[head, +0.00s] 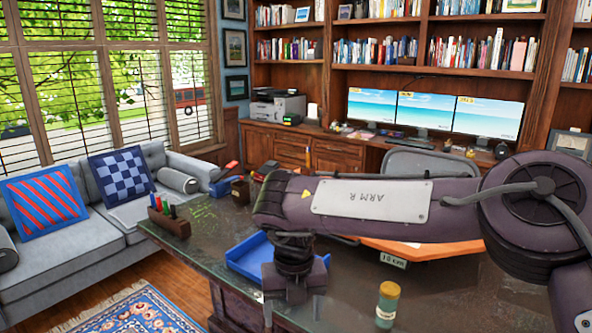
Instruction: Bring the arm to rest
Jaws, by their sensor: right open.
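My right arm reaches in from the right edge and spans the desk, with its forearm level above the dark desktop. It bends down at the wrist, and my right gripper (296,298) hangs at the lower middle, in front of the desk's near edge in the picture. It is open, and I see nothing held in it. The fingertips are hard to make out. My left gripper is out of view.
A grey sofa (90,255) stands left. Bookcases and monitors (430,112) fill the back.

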